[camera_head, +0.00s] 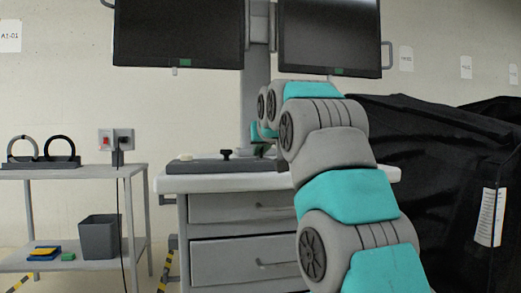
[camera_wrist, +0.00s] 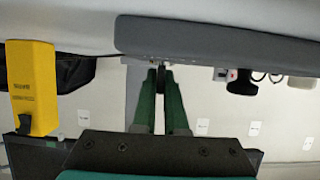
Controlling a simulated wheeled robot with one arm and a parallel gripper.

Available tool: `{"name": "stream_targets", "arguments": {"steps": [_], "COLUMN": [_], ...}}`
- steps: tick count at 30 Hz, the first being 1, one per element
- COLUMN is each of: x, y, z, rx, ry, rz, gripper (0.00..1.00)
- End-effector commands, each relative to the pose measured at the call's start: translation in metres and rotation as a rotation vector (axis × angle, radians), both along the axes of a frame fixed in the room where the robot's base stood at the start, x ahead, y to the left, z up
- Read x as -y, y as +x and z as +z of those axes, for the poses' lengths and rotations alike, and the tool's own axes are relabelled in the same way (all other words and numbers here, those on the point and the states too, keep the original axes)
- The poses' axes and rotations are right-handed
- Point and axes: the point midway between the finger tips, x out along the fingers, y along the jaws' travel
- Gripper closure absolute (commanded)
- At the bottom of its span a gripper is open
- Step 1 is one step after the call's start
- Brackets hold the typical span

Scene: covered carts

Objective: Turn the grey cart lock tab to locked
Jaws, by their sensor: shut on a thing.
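The grey cart (camera_head: 176,184) stands in the middle of the head view, with drawers below and a dark grey bar (camera_head: 200,166) on its top. The bar also shows in the upside-down wrist view (camera_wrist: 225,42). My gripper (camera_wrist: 160,76) has green fingers and is shut on a small dark upright tab (camera_wrist: 160,68) at the bar. The fingers hide most of the tab, so I cannot tell its angle or any lock markings. In the head view my arm covers much of the gripper and the tab.
A black knob (camera_head: 226,154) stands on the bar, left of my gripper in the head view. A yellow box (camera_wrist: 32,85) shows in the wrist view. Two monitors (camera_head: 180,35) hang above. A side table (camera_head: 75,172) is left; a black-covered cart (camera_head: 440,190) is right.

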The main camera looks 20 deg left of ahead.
Motion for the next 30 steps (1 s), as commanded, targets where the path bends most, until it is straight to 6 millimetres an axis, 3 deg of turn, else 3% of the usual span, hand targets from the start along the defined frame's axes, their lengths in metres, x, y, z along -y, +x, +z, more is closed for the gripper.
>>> {"name": "stream_targets", "arguments": {"steps": [11, 30], "x": [0.002, -0.002], "y": [0.001, 0.001], "z": [0.002, 0.007], "rx": [0.001, -0.002], "ry": [-0.004, -0.003], "rz": [-0.149, -0.705], "gripper": [1.0, 1.0]}}
